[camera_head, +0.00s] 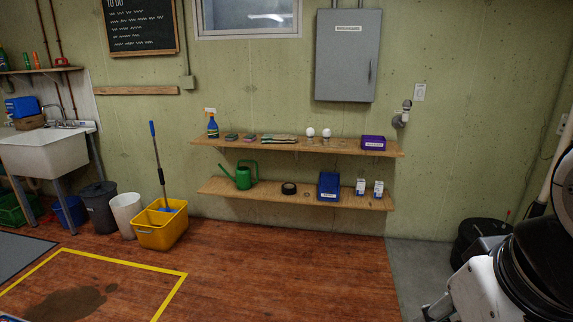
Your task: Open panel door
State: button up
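A grey metal breaker panel (347,55) hangs on the green wall, right of centre and above the shelves. Its door looks shut. A white label sits near its top, and a small handle shows near its right edge. My arm, white and black, fills the lower right corner, well below and to the right of the panel. A small grey part of it shows at the bottom edge. My gripper's fingertips cannot be made out, so I cannot tell whether it is open or shut.
Two wooden shelves stick out below the panel: the upper shelf (225,143) and lower shelf (222,188) hold small items. A yellow mop bucket (152,236) stands left. A dark bin (478,236) stands right, near my arm. The floor (290,270) before the shelves is clear.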

aim_at(349, 45)
jog(key=i, duration=3.7)
